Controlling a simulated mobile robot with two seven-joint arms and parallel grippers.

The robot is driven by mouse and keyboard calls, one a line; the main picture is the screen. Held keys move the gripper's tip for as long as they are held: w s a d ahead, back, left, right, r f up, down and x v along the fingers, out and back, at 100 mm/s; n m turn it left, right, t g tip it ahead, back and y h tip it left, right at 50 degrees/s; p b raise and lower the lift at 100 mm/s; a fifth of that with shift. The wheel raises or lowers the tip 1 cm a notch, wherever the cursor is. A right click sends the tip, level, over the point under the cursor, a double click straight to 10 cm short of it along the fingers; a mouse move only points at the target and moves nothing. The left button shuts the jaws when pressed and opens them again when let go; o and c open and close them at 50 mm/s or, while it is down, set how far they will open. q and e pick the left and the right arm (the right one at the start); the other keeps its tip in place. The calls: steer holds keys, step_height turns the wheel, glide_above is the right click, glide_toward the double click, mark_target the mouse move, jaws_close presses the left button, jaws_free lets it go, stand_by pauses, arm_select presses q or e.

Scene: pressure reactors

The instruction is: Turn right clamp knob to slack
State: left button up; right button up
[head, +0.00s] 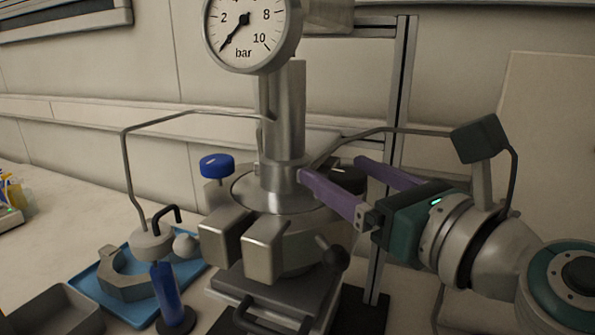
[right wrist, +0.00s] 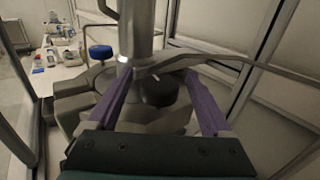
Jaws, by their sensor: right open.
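The right clamp knob is a black round knob (head: 348,178) on the right side of the steel reactor (head: 283,115). In the right wrist view the knob (right wrist: 157,90) shows between my two purple fingers. My right gripper (head: 332,169) is open, with one finger on each side of the knob and a clear gap to both in the wrist view. In the head view the near finger hides part of the knob. My left gripper is not in view.
A blue knob (head: 217,166) stands on the reactor's left side. A pressure gauge (head: 252,34) sits above. A thin pipe (head: 375,132) passes close to my right fingers. A metal frame post (head: 397,110) stands behind. A blue tray (head: 100,275) lies at left.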

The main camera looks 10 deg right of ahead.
steer(key=c, duration=0.4)
jaws_close()
steer(key=shift+f+n+y+b, duration=0.2)
steer(key=shift+n+y+b, duration=0.35)
steer(key=shift+b, duration=0.25)
steer(key=n+g+y+b, duration=0.4)
steer(key=g+y+b, duration=0.1)
steer(key=b, duration=0.4)
steer(key=n+g+y+b, duration=0.5)
steer(key=b, duration=0.5)
steer(key=shift+d+f+g, duration=0.1)
steer(key=shift+g, duration=0.2)
steer(key=shift+r+n+g+y+b, duration=0.25)
steer(key=shift+n+g+y+b, duration=0.2)
steer(key=shift+n+g+b, duration=0.85)
steer(key=shift+g, duration=0.8)
steer(key=shift+n+g, duration=0.65)
steer(key=shift+g, duration=0.25)
